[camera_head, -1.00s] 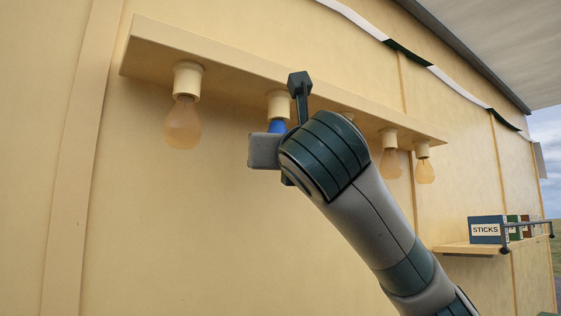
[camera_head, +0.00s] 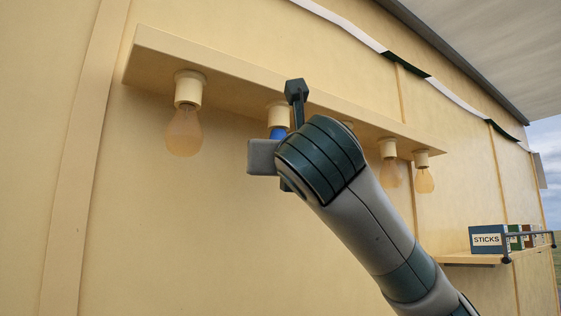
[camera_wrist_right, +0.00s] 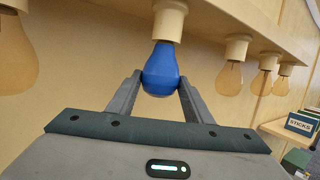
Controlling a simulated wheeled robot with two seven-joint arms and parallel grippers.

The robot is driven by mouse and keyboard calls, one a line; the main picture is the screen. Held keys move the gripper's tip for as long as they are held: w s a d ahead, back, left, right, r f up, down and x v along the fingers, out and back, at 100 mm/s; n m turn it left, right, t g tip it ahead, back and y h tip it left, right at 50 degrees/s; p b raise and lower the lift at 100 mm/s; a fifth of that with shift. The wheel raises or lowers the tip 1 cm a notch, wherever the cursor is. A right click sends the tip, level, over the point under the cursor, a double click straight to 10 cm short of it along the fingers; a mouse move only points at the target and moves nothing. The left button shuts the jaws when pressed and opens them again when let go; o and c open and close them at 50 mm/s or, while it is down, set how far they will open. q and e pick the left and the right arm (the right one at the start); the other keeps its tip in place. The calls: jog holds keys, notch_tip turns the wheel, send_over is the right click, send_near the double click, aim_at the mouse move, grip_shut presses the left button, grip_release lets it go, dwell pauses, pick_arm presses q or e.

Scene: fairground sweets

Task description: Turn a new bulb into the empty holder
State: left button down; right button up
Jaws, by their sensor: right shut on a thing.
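The blue bulb (camera_wrist_right: 160,70) is upright in the right wrist view, its neck up against the mouth of a cream holder (camera_wrist_right: 169,20). I cannot tell how far its base is inside. My right gripper (camera_wrist_right: 160,86) is shut on the bulb's round lower part, one finger on each side. In the head view a bit of the blue bulb (camera_head: 278,132) shows just under the holder (camera_head: 279,115), above my right wrist. My left gripper is in neither view.
The holder hangs under a cream rail (camera_head: 230,75) on the wall. An amber bulb (camera_head: 183,132) hangs to its left and more amber bulbs (camera_head: 424,181) to its right. A shelf (camera_head: 470,258) with a STICKS box (camera_head: 487,239) is at far right. The wall below the rail's left part is clear.

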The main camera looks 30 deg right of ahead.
jog(key=shift+b, duration=0.75)
dwell(1.1)
jog(key=shift+d+f+y, duration=0.1)
jog(key=shift+y, duration=0.2)
